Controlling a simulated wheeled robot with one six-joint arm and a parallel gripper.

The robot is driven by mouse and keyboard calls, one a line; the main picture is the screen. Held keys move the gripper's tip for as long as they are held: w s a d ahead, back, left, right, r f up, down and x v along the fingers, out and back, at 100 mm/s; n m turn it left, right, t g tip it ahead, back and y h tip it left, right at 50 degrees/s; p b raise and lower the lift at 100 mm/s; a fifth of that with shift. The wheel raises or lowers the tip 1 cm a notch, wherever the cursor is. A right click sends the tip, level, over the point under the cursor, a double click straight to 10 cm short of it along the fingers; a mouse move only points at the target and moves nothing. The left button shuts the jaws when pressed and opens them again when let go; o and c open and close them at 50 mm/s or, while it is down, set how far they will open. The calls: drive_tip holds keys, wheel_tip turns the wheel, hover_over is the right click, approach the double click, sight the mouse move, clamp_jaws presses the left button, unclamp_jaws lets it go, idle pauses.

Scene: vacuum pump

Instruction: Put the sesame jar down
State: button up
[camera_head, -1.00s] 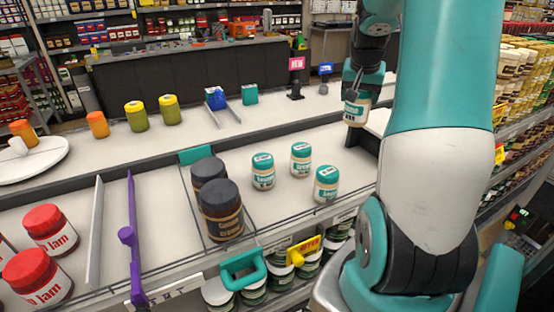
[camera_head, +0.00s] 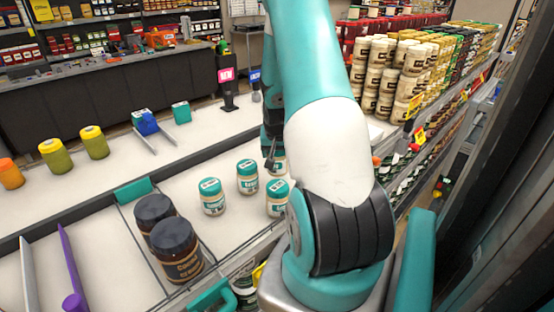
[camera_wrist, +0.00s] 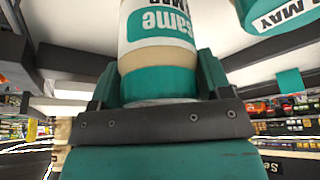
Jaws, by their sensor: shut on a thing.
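The sesame jar (camera_wrist: 160,55), with a white and teal label, fills the upper middle of the wrist view, its lettering upside down. My gripper (camera_wrist: 157,82) is shut on it, with one teal finger on each side. In the head view the held sesame jar (camera_head: 279,165) shows partly behind my arm, near the counter surface; I cannot tell whether it touches. Three similar teal-lidded jars stand close by: a left one (camera_head: 212,197), a back one (camera_head: 247,178) and a front one (camera_head: 276,198). Part of another teal jar (camera_wrist: 280,15) shows at top right in the wrist view.
Two dark brown jars (camera_head: 177,249) stand to the left behind a thin divider. A purple divider (camera_head: 71,268) is at the far left. Stacked jars (camera_head: 385,80) fill the shelves at right. Free white counter lies left of the teal-lidded jars.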

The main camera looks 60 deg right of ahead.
sight(278, 162)
drive_tip(key=shift+f+p, duration=0.5)
drive_tip(key=shift+f, duration=1.7)
drive_tip(key=shift+f, duration=0.2)
drive_tip(key=o, duration=1.1)
drive_tip(key=shift+r, duration=0.1)
drive_tip(key=shift+r, duration=0.2)
drive_tip(key=b+v, duration=0.2)
drive_tip(key=v, duration=0.9)
drive_tip(key=shift+s+a+r+b, duration=0.15)
drive_tip(key=shift+a+r+b, duration=0.05)
drive_tip(key=shift+r+b, duration=0.2)
